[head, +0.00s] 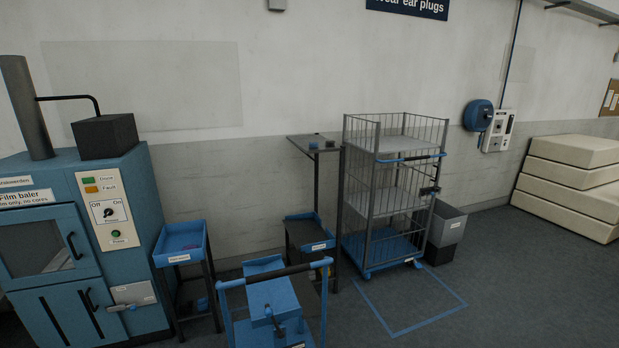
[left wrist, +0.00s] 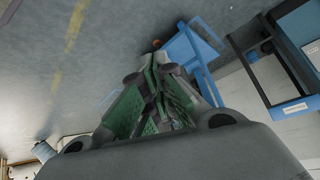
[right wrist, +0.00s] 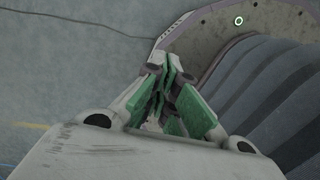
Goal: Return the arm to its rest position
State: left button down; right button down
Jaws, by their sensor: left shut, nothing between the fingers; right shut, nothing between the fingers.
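My left gripper (left wrist: 158,72) shows in the left wrist view with its green-padded fingers closed together and nothing between them. A blue stand frame and the floor lie beyond its tips. My right gripper (right wrist: 170,70) shows in the right wrist view, also closed and empty, over grey floor. Beside it is a rounded grey base with a ribbed grey column, which looks like my own body. Neither gripper nor arm shows in the head view.
In the head view a blue film baler (head: 130,220) stands left, next to a blue tray stand (head: 181,240). A wire cage cart (head: 385,215), grey bins (head: 446,230) and stacked cream slabs (head: 570,180) stand right. Floor at right is clear.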

pick_arm(q)
jog(key=shift+s, duration=0.1)
